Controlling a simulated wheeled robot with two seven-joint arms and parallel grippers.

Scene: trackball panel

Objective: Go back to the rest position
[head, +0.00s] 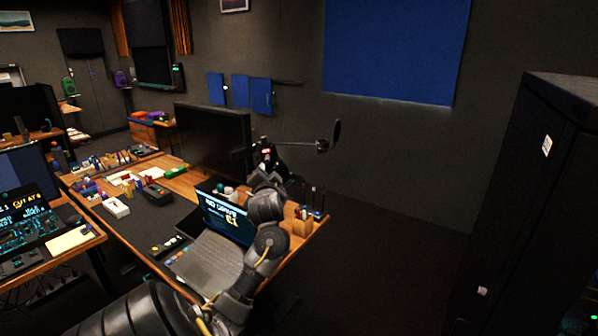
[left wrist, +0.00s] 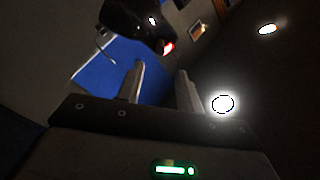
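My left arm comes in from the bottom of the head view and reaches up over the desk's right part. My left gripper (head: 264,151) is raised in front of the right edge of the large monitor. In the left wrist view its two fingers (left wrist: 160,88) stand apart with nothing between them. A small dark panel with coloured buttons (head: 166,247) lies on the desk left of the laptop; I cannot make out a trackball on it. My right gripper is not in view.
The wooden desk (head: 319,232) holds a laptop (head: 209,265), a large monitor (head: 213,135), a pen holder (head: 302,226) and small items. A round dark disc on a boom (head: 335,133) is right of the gripper. A tall black cabinet (head: 556,140) stands right; the floor between is clear.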

